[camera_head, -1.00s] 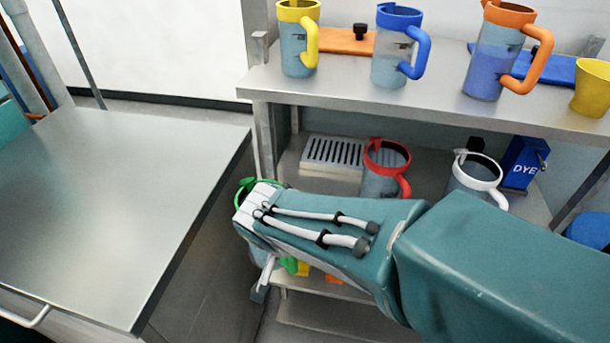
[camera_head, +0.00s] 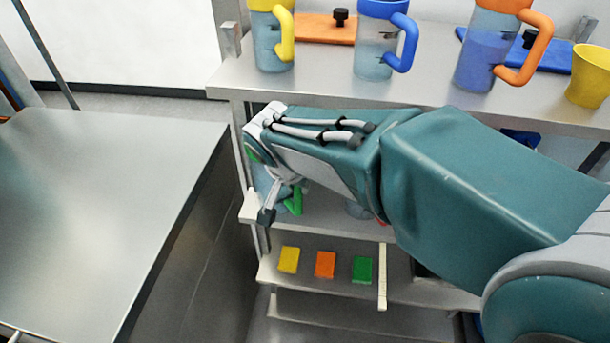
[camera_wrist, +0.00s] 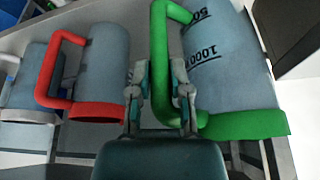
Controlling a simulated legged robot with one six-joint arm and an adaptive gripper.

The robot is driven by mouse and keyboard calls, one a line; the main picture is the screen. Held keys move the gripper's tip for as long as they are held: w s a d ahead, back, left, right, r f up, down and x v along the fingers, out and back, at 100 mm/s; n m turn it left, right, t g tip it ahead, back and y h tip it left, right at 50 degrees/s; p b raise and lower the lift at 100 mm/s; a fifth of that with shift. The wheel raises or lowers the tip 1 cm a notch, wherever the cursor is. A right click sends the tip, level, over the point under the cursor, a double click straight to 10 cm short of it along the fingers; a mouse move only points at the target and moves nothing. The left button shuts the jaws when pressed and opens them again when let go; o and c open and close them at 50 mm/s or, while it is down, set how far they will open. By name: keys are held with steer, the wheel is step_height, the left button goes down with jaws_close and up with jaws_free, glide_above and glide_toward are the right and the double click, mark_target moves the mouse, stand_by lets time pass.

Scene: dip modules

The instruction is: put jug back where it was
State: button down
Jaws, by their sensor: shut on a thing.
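The clear jug with the green rim and handle (camera_wrist: 225,65) fills the right of the wrist view, its measuring marks showing. My gripper (camera_wrist: 160,85) is shut on its green handle (camera_wrist: 158,45). In the head view the green handle (camera_head: 294,201) and part of the jug body show beside my gripper (camera_head: 268,214), at the left end of the middle shelf (camera_head: 330,217). My arm hides much of the jug. I cannot tell whether its base touches the shelf.
The red-handled jug (camera_wrist: 100,70) and white-handled jug (camera_wrist: 30,80) stand in a row left of the gripper in the wrist view. Yellow (camera_head: 272,40), blue (camera_head: 378,40) and orange (camera_head: 488,50) jugs stand on the top shelf. A bare steel table (camera_head: 90,210) is at left.

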steer(key=w+f, duration=0.1)
steer(key=w, duration=0.1)
steer(key=w+d+f, duration=0.1)
steer(key=w+f, duration=0.1)
steer(key=shift+w+d+f, duration=0.1)
steer(key=shift+w+f, duration=0.2)
steer(key=c, duration=0.6)
jaws_free()
steer(key=shift+r, duration=0.1)
steer(key=v, duration=1.2)
